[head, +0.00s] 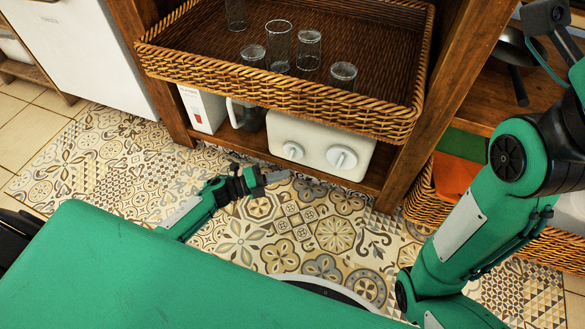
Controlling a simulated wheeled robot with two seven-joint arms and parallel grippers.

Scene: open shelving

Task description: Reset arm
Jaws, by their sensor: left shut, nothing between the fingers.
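My left gripper (274,178) is low over the patterned tile floor, in front of the shelving. Its dark fingers are together and hold nothing. The green left forearm comes in from the left, partly hidden behind my green body panel. My right arm rises along the right side of the head view, bent upward.
A wicker tray (270,92) with several clear glasses sits on the wooden shelving. At right a wicker basket (425,198) holds an orange item (455,176). The tiled floor in front is clear.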

